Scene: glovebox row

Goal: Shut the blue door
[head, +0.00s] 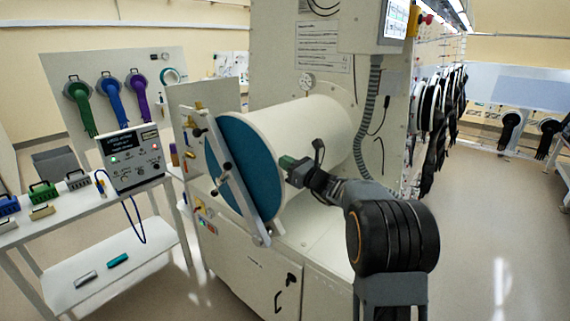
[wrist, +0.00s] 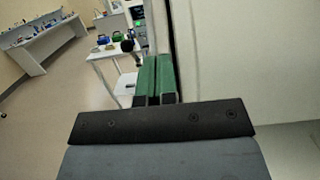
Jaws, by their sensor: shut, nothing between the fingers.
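The blue door (head: 238,150) is a round disc with a pale bar across its face, at the front end of a white horizontal cylinder (head: 312,130) in the head view. I cannot tell whether a gap stands between the disc and the cylinder's rim. My gripper (head: 287,163) has green fingers, shut and empty, close to the door's right edge and in front of the cylinder's side. The fingers also show in the wrist view (wrist: 156,80), near a dark upright edge, with a pale surface to the right. Contact cannot be made out.
A white cabinet (head: 240,262) stands below the cylinder. At left, a white table (head: 70,225) holds a control box (head: 132,160) and several small coloured cases. Gloves (head: 110,100) hang on a panel behind it. The floor (head: 490,230) at right is clear.

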